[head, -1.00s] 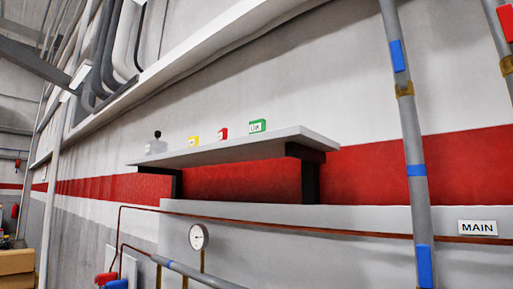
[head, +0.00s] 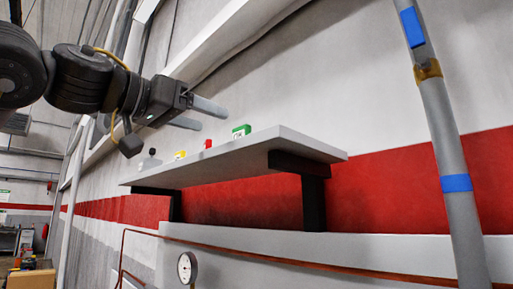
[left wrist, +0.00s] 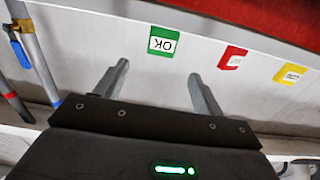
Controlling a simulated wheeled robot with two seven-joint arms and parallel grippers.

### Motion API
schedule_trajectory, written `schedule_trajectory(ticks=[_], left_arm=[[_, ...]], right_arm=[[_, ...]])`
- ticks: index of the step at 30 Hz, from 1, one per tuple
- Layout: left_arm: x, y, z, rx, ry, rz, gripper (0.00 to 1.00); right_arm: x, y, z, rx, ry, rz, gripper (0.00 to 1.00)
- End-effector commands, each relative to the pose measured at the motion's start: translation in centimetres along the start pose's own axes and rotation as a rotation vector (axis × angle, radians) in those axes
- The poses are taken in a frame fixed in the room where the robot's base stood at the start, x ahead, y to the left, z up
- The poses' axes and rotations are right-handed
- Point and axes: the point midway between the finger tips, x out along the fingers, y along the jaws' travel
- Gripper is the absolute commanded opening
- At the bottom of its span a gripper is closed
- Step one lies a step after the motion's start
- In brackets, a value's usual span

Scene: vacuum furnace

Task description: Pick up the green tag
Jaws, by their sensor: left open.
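The green tag (head: 241,131), marked OK, stands on the shelf (head: 235,163), nearest the shelf's right end among the tags. In the left wrist view the green tag (left wrist: 163,41) lies ahead of my fingers, between their lines and apart from them. My left gripper (head: 205,115) reaches in from the left, above the shelf and to the left of the green tag. It is open and empty, and both its fingers (left wrist: 156,80) show in the left wrist view. My right gripper is not in view.
A red tag (head: 207,144) and a yellow tag (head: 180,155) stand on the shelf left of the green one, with a small dark-topped object (head: 150,158) further left. A grey vertical pipe (head: 449,160) stands right of the shelf. A gauge (head: 187,268) is below.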

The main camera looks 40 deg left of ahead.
Motion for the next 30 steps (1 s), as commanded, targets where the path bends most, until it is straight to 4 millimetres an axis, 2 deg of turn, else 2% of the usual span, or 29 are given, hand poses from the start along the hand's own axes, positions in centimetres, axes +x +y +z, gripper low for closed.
schedule_trajectory(ticks=[5, 9, 15, 23, 26, 30], left_arm=[[-0.2, 0.6, 0.1, -0.019, -0.010, -0.004, 0.69], [1.4, 0.5, -0.1, -0.019, -0.014, -0.004, 0.69], [4.4, 0.4, -0.1, -0.018, -0.012, -0.004, 0.69], [5.5, 0.5, 0.0, -0.018, -0.008, -0.001, 0.69], [6.3, 0.4, -0.4, -0.019, -0.010, 0.000, 0.69], [8.2, 0.0, -0.9, -0.020, -0.013, 0.000, 0.69]], right_arm=[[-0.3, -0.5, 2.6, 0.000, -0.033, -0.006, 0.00], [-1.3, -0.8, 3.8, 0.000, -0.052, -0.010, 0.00], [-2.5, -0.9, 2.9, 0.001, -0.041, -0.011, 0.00], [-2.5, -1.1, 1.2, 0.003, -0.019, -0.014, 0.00], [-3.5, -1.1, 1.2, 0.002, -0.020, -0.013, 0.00], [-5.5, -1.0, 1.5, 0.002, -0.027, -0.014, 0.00]])
